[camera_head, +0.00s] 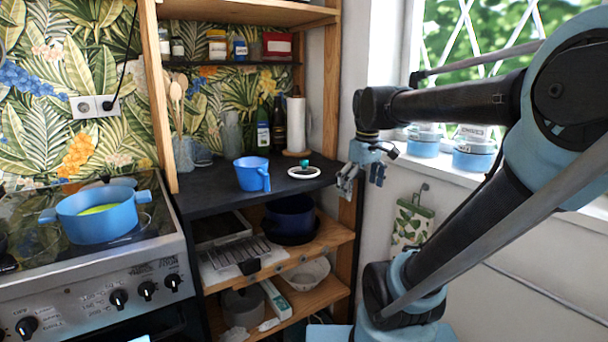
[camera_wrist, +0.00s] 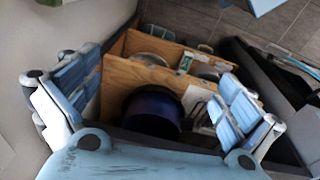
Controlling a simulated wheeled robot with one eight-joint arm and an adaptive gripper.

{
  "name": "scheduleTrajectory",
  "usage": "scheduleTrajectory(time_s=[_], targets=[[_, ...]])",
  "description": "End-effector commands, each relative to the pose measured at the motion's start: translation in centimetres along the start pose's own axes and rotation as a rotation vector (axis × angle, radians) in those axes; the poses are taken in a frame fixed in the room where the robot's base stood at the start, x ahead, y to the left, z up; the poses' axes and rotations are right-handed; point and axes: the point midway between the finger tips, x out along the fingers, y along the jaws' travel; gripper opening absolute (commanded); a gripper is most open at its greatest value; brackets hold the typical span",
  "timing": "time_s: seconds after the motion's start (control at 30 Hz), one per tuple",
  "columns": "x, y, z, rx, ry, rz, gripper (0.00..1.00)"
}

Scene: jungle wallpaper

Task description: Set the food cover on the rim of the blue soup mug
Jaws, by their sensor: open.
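The blue soup mug (camera_head: 252,173) stands upright on the black counter (camera_head: 215,199) in the head view, its handle toward the front right. The food cover (camera_head: 304,172), a flat white-rimmed lid with a teal knob, lies on the counter to the right of the mug, apart from it. My gripper (camera_head: 361,184) is beyond the counter's right end, to the right of the cover, with its fingers pointing down. It is open and empty. In the wrist view its two blue fingers (camera_wrist: 160,98) are spread wide, with shelves below between them. Neither mug nor cover shows clearly there.
A paper towel roll (camera_head: 296,125) and dark bottles (camera_head: 278,128) stand behind the cover. A wooden shelf post (camera_head: 158,95) rises at the counter's left. A blue pot (camera_head: 100,218) sits on the stove. Lower shelves hold a dark blue pot (camera_head: 290,214). Blue containers (camera_head: 473,153) line the windowsill.

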Motion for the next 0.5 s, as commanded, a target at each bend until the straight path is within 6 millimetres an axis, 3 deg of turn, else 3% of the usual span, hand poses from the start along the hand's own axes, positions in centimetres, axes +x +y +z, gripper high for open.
scheduleTrajectory(time_s=[0.03, 0.2, 0.5], targets=[[-1.5, 0.4, -2.0, -0.066, -0.005, -0.006, 1.00], [-5.7, 1.1, -7.7, -0.295, -0.022, -0.026, 1.00], [-11.5, 1.2, -18.1, -0.697, -0.045, -0.066, 1.00]])
